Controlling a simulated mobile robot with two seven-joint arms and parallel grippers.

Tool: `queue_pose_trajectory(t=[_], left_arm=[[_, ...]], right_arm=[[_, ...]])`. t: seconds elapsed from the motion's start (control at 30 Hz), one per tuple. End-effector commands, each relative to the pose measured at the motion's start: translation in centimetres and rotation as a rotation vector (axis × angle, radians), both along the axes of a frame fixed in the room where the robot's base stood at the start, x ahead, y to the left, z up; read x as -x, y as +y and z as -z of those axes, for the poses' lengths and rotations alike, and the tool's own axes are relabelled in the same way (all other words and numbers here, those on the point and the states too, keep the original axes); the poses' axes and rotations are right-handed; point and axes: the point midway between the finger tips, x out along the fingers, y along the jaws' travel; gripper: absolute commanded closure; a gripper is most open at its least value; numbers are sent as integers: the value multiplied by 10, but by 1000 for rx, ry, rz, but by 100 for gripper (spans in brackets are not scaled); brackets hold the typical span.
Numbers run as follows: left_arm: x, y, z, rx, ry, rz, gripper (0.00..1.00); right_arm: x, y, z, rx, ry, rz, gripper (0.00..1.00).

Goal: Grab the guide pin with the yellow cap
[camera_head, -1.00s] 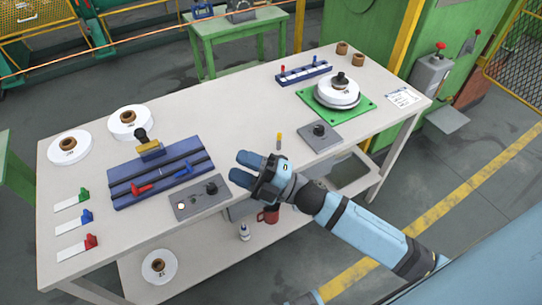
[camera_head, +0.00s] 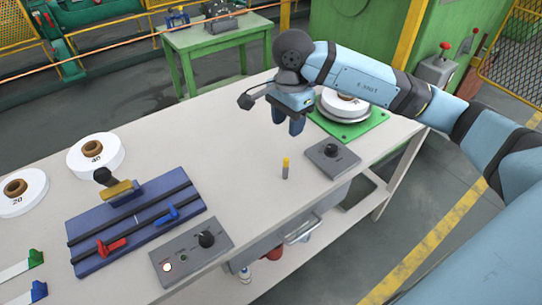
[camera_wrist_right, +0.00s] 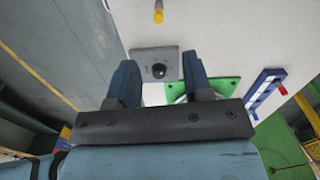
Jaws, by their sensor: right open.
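The guide pin with the yellow cap (camera_head: 285,168) stands upright on the table, near its front edge. It has a grey body and a yellow top. In the right wrist view the pin (camera_wrist_right: 158,14) shows at the top edge, partly cut off. My right gripper (camera_head: 288,124) hangs above the table behind the pin, fingers pointing down, apart from it. In the right wrist view the two fingers (camera_wrist_right: 160,80) are spread with nothing between them. My left gripper is not in view.
A grey knob box (camera_head: 333,157) stands right of the pin. A green plate (camera_head: 375,130) with a white spool (camera_head: 340,104) lies behind it. A blue fixture (camera_head: 135,225) and a grey control box (camera_head: 190,252) are to the left. The table (camera_head: 240,165) around the pin is clear.

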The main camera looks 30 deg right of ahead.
Motion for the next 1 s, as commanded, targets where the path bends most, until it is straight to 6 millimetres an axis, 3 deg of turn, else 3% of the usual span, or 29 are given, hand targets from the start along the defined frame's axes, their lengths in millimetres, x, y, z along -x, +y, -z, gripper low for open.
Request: queue_pose_trajectory(t=[0.13,0.33,0.5,0.77,1.0], left_arm=[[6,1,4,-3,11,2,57],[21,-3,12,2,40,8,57],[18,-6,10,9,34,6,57],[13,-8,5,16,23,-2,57],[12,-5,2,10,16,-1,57]], right_arm=[[-1,-5,7,24,-4,1,54],[0,-4,46,21,-1,1,54],[0,-4,74,21,-3,3,54],[1,-2,93,20,-3,1,54],[2,1,128,20,-3,2,54]])
